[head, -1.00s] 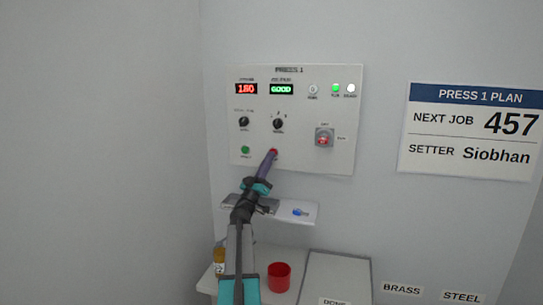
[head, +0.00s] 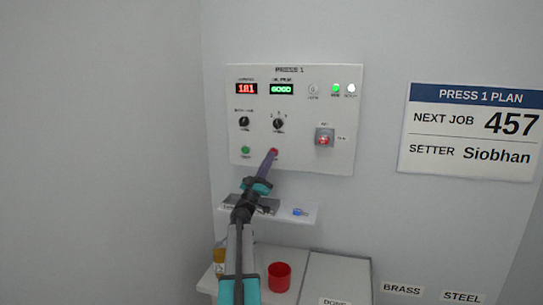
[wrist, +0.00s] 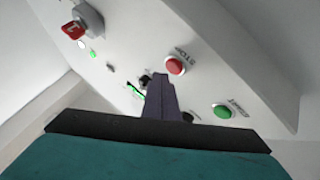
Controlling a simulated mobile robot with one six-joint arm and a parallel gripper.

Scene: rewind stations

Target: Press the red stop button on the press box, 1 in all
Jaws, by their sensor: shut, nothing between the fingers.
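The press box (head: 300,110) is a white panel on the wall, headed PRESS 1. Its red stop button (head: 273,151) shows low on the panel in the head view, right at the tip of my gripper (head: 271,156). In the wrist view the red button (wrist: 175,65), labelled STOP, is fully visible, just to the right of my gripper's fingertips (wrist: 158,77). The fingers are shut and empty. I see no clear contact with the button. A green start button (wrist: 222,111) sits beside the red one; it also shows in the head view (head: 245,150).
A red rotary switch (head: 324,138) sits right of the stop button, with dark knobs (head: 278,123) above. A green lamp (head: 336,88) is lit.

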